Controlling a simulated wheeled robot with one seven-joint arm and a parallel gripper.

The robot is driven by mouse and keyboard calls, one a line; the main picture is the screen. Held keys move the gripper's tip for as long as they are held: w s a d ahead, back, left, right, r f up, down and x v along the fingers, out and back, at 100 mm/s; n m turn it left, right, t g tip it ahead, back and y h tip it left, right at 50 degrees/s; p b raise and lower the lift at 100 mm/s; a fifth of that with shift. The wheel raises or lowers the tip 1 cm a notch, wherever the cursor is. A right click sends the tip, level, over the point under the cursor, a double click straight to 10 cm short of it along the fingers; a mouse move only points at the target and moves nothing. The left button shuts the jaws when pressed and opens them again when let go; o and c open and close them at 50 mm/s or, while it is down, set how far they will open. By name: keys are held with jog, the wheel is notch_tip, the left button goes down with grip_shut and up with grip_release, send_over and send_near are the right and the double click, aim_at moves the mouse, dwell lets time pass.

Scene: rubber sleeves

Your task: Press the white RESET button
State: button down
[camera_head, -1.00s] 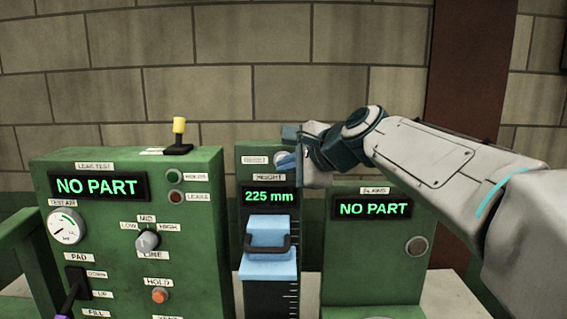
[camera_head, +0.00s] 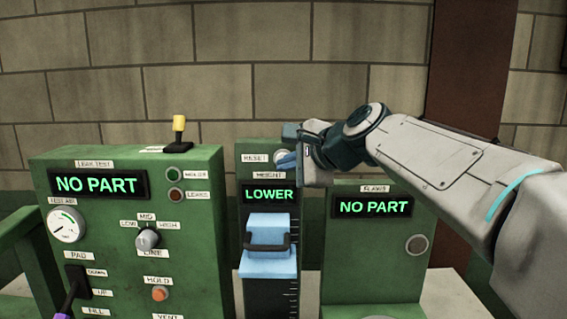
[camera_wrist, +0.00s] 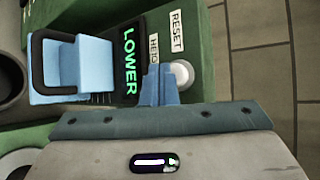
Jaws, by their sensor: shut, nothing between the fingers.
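My gripper (camera_wrist: 157,75) is shut and empty. Its blue fingertips lie right beside the button in the wrist view, overlapping its edge; I cannot tell whether they touch it. In the head view my gripper (camera_head: 285,162) is at the top right of the gauge panel. The gauge display (camera_head: 269,194) reads LOWER in green.
A light-blue carriage (camera_head: 268,265) with a dark handle sits on the gauge's scale below the display. The leak test cabinet (camera_head: 115,215) stands at left and the flaws cabinet (camera_head: 377,265) at right; both read NO PART. A brick wall is behind.

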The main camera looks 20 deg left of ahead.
jog(key=shift+s, duration=0.1)
jog(key=s, duration=0.2)
jog(key=s+d+b, duration=0.1)
jog(key=s, duration=0.2)
jog(key=shift+d, duration=0.1)
dwell(0.4)
jog(key=shift+f, duration=0.15)
dwell(0.3)
jog(key=s+d+f+n+g+h, duration=0.1)
jog(key=s+d+f+n+h, duration=0.2)
jog(key=s+d+f, duration=0.3)
jog(key=s+d+f+n+g+h, duration=0.1)
jog(key=s+d+f+n+h, duration=0.3)
jog(key=d+f, duration=0.9)
jog(key=s+d+f+n+g+h, duration=0.2)
jog(key=s+d+f+n+h, duration=0.1)
jog(key=s+d+f, duration=0.4)
notch_tip(320, 180, down, 4)
jog(key=shift+s+d+n, duration=0.35)
jog(key=shift+d+n, duration=0.15)
jog(key=shift+d, duration=0.75)
